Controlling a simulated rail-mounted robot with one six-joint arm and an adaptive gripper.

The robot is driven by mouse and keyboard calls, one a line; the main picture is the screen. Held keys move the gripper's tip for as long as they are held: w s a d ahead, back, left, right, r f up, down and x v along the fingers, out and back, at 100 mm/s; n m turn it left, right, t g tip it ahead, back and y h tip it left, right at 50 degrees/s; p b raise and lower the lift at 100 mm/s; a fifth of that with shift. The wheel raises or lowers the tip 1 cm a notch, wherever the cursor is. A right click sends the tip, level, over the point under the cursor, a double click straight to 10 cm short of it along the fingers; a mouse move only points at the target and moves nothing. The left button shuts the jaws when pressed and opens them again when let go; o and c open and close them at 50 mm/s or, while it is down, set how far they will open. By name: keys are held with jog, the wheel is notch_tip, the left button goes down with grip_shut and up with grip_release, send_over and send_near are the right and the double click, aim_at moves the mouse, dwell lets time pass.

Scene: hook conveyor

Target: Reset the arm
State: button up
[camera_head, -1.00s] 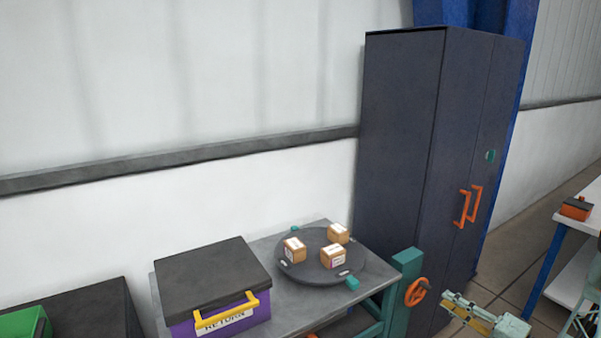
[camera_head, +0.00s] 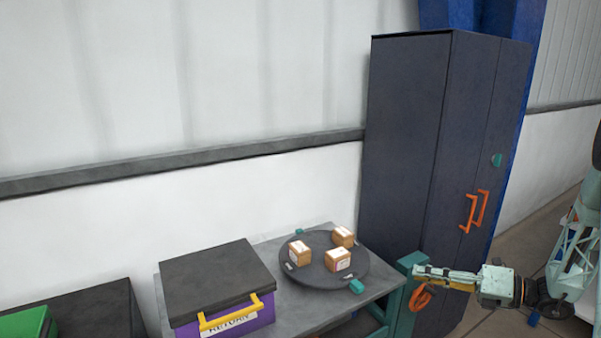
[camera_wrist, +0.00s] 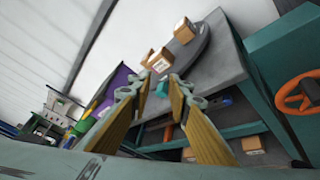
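My gripper (camera_head: 420,277) is in the lower right of the head view, in front of the teal post beside the grey table. In the wrist view my gripper (camera_wrist: 159,80) shows two fingers with tan pads and a clear gap between them. It is open and nothing is held between the fingers. The orange handwheel (camera_head: 419,299) is partly hidden behind the gripper in the head view. It shows at the right of the wrist view (camera_wrist: 294,92). I cannot tell whether the gripper touches the wheel or the post.
A round dark turntable (camera_head: 325,280) with three small cardboard boxes sits on the grey table (camera_head: 295,322). A purple RETURN bin (camera_head: 243,322) with a black lid stands left of it. A tall dark cabinet (camera_head: 410,150) stands behind. A green bin (camera_head: 22,326) is at far left.

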jog(key=s+a+r+n+g+h, duration=0.2)
jog(key=s+a+r+n+g, duration=0.6)
jog(key=s+a+r+n, duration=0.75)
jog(key=s+a+r+n+g+h, duration=0.1)
jog(key=s+a+r+n+h, duration=0.15)
jog(key=s, duration=0.45)
jog(key=s+a+r+n+h, duration=0.2)
jog(key=s+a+r+n, duration=0.15)
jog(key=s, duration=0.35)
jog(key=s+d+r+n+t+h, duration=0.2)
jog(key=s+r+n+h, duration=0.1)
jog(key=s+n, duration=0.4)
jog(key=s+d+r+n+t+h, duration=0.2)
jog(key=s+r+n+h, duration=0.2)
jog(key=s+n, duration=0.3)
jog(key=shift+s+d, duration=0.4)
jog(key=shift+s, duration=2)
jog(key=shift+o, duration=0.7)
jog(key=shift+w, duration=0.15)
